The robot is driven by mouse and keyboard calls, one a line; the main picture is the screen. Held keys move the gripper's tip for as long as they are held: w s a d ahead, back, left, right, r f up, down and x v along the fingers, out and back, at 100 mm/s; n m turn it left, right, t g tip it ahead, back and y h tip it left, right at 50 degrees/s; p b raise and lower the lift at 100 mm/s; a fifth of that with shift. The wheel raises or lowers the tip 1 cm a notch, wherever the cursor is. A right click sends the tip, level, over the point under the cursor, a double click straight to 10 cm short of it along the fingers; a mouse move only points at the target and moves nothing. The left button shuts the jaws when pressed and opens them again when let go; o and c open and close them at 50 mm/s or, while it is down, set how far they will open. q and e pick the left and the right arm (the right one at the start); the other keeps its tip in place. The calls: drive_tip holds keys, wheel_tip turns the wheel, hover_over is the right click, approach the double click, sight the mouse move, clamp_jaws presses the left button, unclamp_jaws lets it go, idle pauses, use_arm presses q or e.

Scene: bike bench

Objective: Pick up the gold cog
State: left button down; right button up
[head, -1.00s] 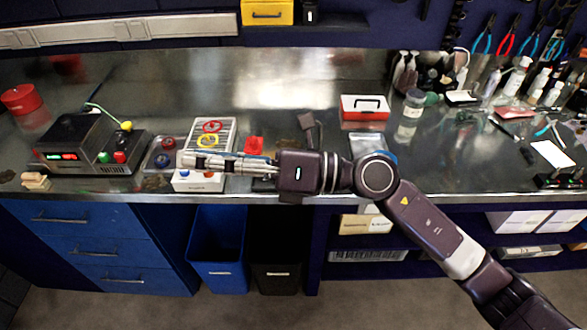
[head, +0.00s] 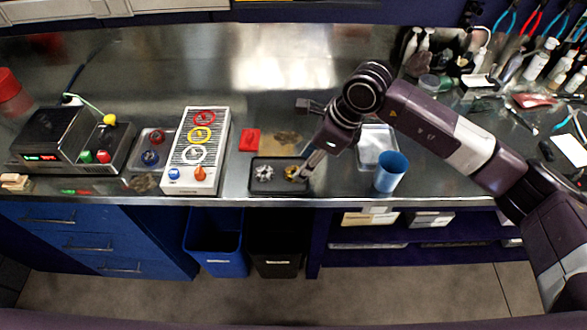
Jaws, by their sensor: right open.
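The gold cog (head: 290,173) lies at the right side of a small black tray (head: 274,189) near the bench's front edge. A silver cog (head: 264,173) lies to its left in the same tray. My right gripper (head: 301,174) reaches down from the upper right, its fingertips at the right side of the gold cog and partly covering it. It is open; I cannot tell whether the fingers touch the cog. My left gripper does not show.
A blue cup (head: 390,172) and a clear tray (head: 377,139) stand right of my gripper. A white panel (head: 213,156) with coloured rings and a red block (head: 250,139) are to the left. Bottles and tools crowd the right back.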

drive_tip(key=shift+w+p+x, duration=0.2)
drive_tip(key=shift+p+x, duration=0.45)
drive_tip(key=shift+x, duration=1.45)
drive_tip(key=c, duration=0.9)
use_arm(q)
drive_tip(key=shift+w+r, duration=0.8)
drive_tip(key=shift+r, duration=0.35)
use_arm(e)
drive_tip(key=shift+c, duration=0.2)
drive_tip(key=shift+r, duration=0.1)
